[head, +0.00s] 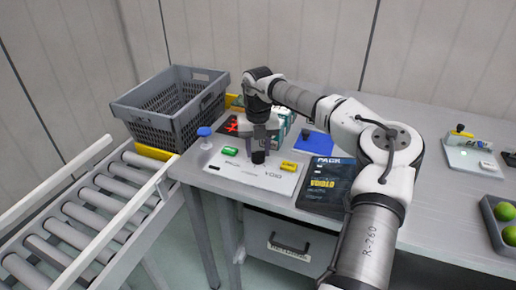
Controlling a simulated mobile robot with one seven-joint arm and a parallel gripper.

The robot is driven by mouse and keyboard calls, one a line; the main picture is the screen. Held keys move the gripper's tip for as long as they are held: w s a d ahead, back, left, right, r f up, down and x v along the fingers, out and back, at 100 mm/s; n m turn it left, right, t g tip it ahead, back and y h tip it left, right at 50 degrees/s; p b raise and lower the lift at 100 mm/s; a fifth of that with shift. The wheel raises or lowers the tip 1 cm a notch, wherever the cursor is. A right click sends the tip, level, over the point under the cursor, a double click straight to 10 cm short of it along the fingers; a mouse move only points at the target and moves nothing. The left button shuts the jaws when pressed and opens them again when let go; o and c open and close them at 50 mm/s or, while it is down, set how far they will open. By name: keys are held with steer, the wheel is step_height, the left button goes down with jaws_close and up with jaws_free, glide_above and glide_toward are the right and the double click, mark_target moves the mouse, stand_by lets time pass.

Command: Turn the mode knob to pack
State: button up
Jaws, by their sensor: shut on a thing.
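A white panel (237,177) with printed lettering lies on the grey table; the word VOID is legible at its right, and the lettering farther left is too small to read surely. My gripper (259,150) points down over the panel's middle and is shut on the black mode knob (259,157). The fingers and arm hide much of the knob, and its pointing direction cannot be told. A dark display board (324,187) to the right shows PACK in white at its top and VOID in yellow lower down.
A green block (230,151) and a yellow block (289,166) flank the gripper. A blue-topped item (205,132) stands at the left edge. Boxes (281,121) and a blue pad (313,143) lie behind. A grey crate (172,120) and roller conveyor (75,212) are left.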

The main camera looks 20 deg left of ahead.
steer(key=o, duration=1)
step_height(320, 180, up, 14)
steer(key=b, duration=0.1)
steer(key=shift+b, duration=0.3)
steer(key=shift+f, duration=0.1)
